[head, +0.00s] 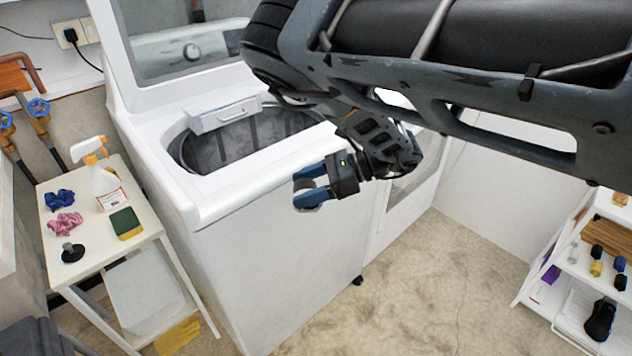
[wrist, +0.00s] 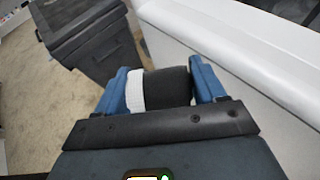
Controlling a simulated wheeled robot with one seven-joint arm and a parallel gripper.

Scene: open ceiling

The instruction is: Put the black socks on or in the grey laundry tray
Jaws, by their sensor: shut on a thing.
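My gripper (head: 309,187) is in front of the white washing machine, at about the height of its top edge. In the wrist view its blue fingers (wrist: 160,88) are shut on a dark rolled bundle with a white band, which looks like the black socks (wrist: 167,87). In the head view the bundle is mostly hidden by the fingers. A pale grey tray-like thing (head: 143,290) lies on the lower shelf of the small table at left, well below and left of my gripper; I cannot tell for sure that it is the laundry tray.
The washing machine (head: 270,270) has an open lid. The small white table (head: 90,225) holds a spray bottle (head: 108,180), scrunchies, a sponge and a black item. A dark grey bin (wrist: 90,45) stands on the floor. A shelf unit (head: 560,290) is at right. Floor between is clear.

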